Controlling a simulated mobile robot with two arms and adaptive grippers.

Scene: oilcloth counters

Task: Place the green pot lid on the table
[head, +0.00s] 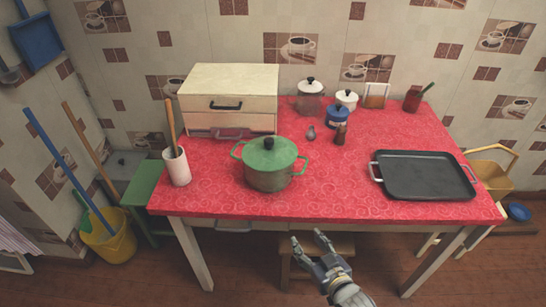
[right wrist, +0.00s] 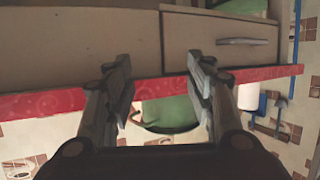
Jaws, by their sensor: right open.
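The green pot lid (head: 270,152) with a black knob sits on the green pot (head: 268,178), which stands on the red-covered table (head: 225,203) near its front edge. My right gripper (head: 307,239) is open and empty, in front of the table and below its edge, apart from the pot. In the right wrist view, which looks upside down, the open fingers of my right gripper (right wrist: 160,72) frame the green pot (right wrist: 172,110) beyond the table edge. The lid is hard to make out there. My left gripper is not in view.
A black tray (head: 423,174) lies at the right. A white utensil holder (head: 177,167) stands left of the pot, and a drawer box (head: 230,85) behind. Several jars, including a blue one (head: 337,117), stand at the back. The tabletop between pot and tray is clear.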

